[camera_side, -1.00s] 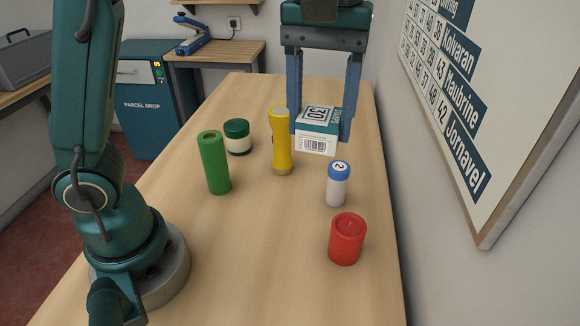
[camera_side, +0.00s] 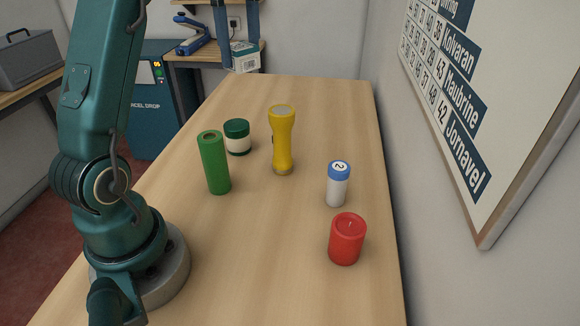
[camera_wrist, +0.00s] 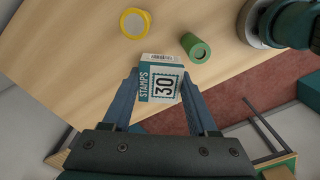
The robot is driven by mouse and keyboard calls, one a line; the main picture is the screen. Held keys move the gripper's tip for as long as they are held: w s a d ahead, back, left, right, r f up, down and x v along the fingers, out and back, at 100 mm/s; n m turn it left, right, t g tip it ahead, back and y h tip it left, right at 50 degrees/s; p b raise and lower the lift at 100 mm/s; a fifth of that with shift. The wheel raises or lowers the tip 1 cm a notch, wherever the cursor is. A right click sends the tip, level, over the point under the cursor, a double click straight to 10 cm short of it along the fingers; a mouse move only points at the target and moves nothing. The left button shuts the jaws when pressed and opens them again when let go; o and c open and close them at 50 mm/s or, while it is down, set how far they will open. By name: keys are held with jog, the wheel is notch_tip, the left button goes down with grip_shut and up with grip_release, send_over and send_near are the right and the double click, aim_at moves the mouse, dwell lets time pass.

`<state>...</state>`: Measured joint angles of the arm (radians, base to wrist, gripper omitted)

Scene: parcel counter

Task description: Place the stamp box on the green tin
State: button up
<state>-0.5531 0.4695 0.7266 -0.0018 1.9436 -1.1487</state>
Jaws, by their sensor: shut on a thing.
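The stamp box (camera_side: 244,62), white and teal with a "30" on its face, is held between the two blue fingers of my gripper (camera_side: 239,44). In the side view they are high up, over the far left end of the counter. In the wrist view the box (camera_wrist: 160,84) sits between the fingertips (camera_wrist: 160,76).
A yellow torch (camera_side: 282,140) stands upright right of the jar. A white bottle with a blue cap (camera_side: 337,187) and a red cylinder (camera_side: 346,240) stand nearer on the right. The counter's far right part (camera_side: 335,100) is clear. A wall board (camera_side: 500,130) borders the right.

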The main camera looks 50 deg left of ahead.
jog(key=s+a+n, duration=0.8)
jog(key=s+a, duration=0.2)
jog(key=a, duration=0.3)
send_over(237, 124)
notch_tip(237, 124, down, 12)
jog(key=shift+s+f, duration=0.1)
jog(key=shift+s, duration=0.05)
jog(key=shift+f, duration=2)
jog(key=o, duration=1.4)
jog(key=shift+f, duration=0.1)
